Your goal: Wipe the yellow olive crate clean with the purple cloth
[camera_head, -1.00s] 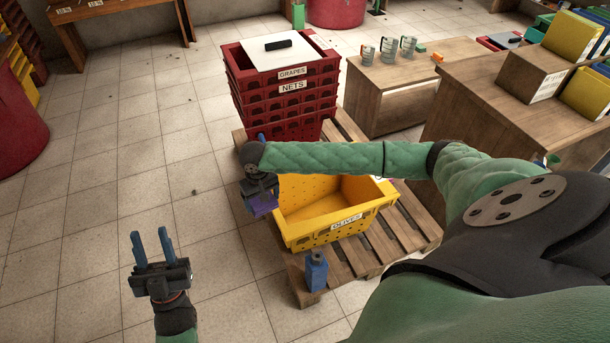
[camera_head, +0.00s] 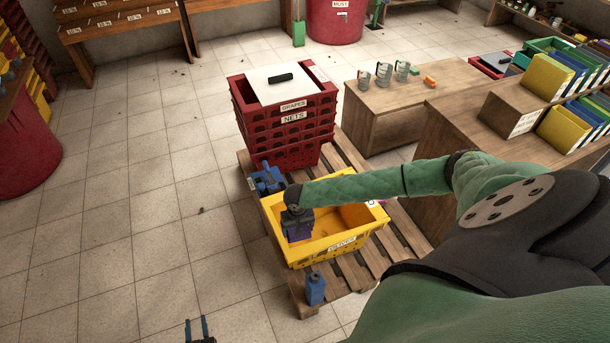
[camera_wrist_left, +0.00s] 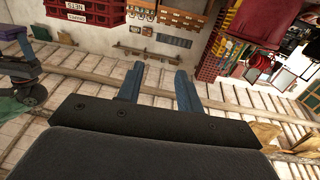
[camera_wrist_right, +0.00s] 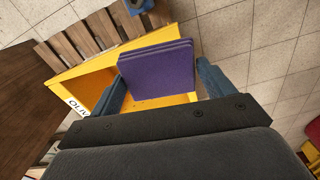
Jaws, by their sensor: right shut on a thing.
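The yellow olive crate (camera_head: 313,254) stands open on a wooden pallet, its label facing me. My right gripper (camera_head: 297,222) reaches over the crate's left part. It is shut on the purple cloth (camera_head: 298,235), which hangs at the crate's opening. In the right wrist view the cloth (camera_wrist_right: 157,72) shows as a folded pad between the fingers, in front of the crate (camera_wrist_right: 75,78). I cannot tell whether the cloth touches the crate. My left gripper (camera_head: 197,327) is at the bottom edge, empty, its blue fingers apart; they also show in the left wrist view (camera_wrist_left: 158,85).
A red crate stack (camera_head: 290,135) with a white board on top stands behind the yellow crate. A blue object (camera_head: 267,180) lies by the crate's far left corner. A blue bottle (camera_head: 315,288) stands at the pallet's front corner. Tiled floor to the left is clear.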

